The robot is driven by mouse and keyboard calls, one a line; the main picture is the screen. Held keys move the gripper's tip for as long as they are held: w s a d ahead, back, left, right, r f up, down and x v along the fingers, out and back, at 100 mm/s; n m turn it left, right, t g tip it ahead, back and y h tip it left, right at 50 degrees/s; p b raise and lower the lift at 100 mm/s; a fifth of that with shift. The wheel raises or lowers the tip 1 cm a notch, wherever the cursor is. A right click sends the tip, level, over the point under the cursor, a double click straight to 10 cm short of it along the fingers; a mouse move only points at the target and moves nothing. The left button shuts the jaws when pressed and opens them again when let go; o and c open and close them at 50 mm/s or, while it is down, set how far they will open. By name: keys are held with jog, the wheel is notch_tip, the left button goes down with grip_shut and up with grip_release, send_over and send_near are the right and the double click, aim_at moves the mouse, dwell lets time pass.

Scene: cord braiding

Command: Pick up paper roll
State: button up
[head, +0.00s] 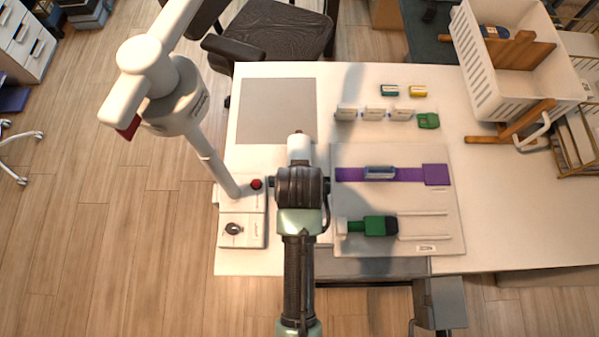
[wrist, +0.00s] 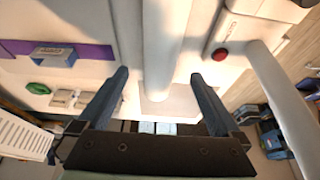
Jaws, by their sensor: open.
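A white cylinder, which looks like the paper roll (head: 298,148), stands out just beyond my gripper (head: 300,182) in the head view. My wrist hides its near part there. In the wrist view the white roll (wrist: 166,40) runs down from the top edge into the space between the two fingers of my gripper (wrist: 160,75). The fingers are apart, with a gap on each side of the roll. I see no contact. Whether the roll is fully between the fingers in depth, I cannot tell.
Left of my gripper stand a control box with a red button (head: 256,184) and a white jointed post (head: 215,165). To the right is a board (head: 440,205) with a purple strap and a green-ended tool. A white basket (head: 480,75) stands at the back right.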

jog(key=x, duration=0.3)
jog(key=shift+w+f, duration=0.15)
jog(key=shift+f, duration=0.1)
jog(key=shift+s+x, duration=0.15)
jog(key=shift+x, duration=1.15)
jog(key=shift+s+x, duration=0.15)
jog(key=shift+x, duration=1.15)
jog(key=shift+f, duration=0.1)
grip_shut()
